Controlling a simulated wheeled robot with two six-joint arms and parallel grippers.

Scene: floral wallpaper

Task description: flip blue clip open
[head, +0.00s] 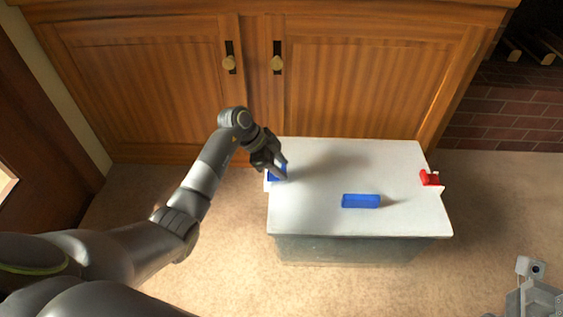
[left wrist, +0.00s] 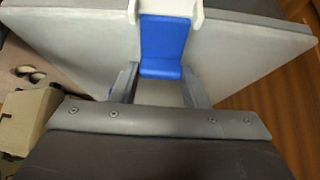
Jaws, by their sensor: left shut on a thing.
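A box with a white lid (head: 330,165) stands on the carpet. The blue clip (head: 277,174) is at the lid's left edge, partly hidden by my gripper in the head view. In the left wrist view the blue clip (left wrist: 163,42) sits between white hinge lugs at the lid's edge. My left gripper (head: 280,168) is shut on the blue clip; its fingers (left wrist: 160,86) are on both sides of the clip's lower end. The clip's exact tilt is hard to tell. My right gripper is not in view.
A red clip (head: 430,178) is on the lid's right edge. A wooden cabinet (head: 350,70) stands behind the box. A grey object (head: 532,292) is at the bottom right. Carpet in front is clear.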

